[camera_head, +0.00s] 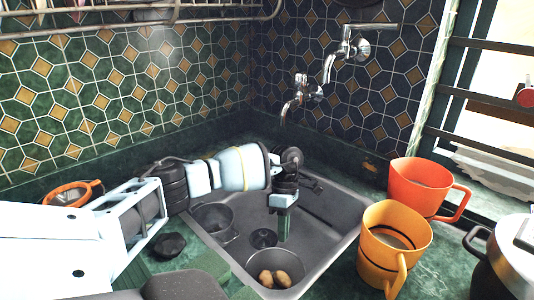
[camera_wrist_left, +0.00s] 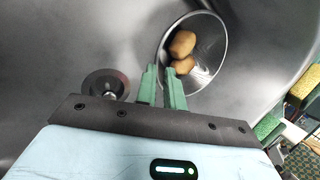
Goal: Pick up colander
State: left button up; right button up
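A round metal bowl-shaped vessel (camera_head: 264,279) with brown potatoes (camera_head: 283,278) inside sits in the front of the sink (camera_head: 335,215); it is likely the colander, though no holes can be made out. It also shows in the left wrist view (camera_wrist_left: 212,46). My left gripper (camera_head: 283,238) points down into the sink, behind this vessel. In the left wrist view its green fingers (camera_wrist_left: 159,72) are slightly apart, with the near rim at or between their tips; contact cannot be told. A dark pot-like vessel (camera_head: 213,222) stands at the sink's left. My right gripper is not in view.
A round drain (camera_head: 263,238) lies between the two vessels. An orange mug (camera_head: 392,250) and a red mug (camera_head: 420,185) stand on the right counter, near a pot (camera_head: 510,265). A tap (camera_head: 293,104) sticks out from the back wall.

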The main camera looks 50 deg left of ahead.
aim_at(282, 257)
pick_arm(q)
jog(key=shift+d+x, duration=0.2)
jog(key=shift+x, duration=0.95)
jog(key=shift+p+x, duration=0.4)
jog(key=shift+x, duration=1.7)
jog(key=shift+s+f, duration=0.25)
jog(key=shift+f, duration=0.4)
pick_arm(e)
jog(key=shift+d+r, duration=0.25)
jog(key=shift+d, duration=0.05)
pick_arm(q)
jog(key=shift+c, duration=0.4)
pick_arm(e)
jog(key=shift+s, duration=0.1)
pick_arm(q)
grip_shut()
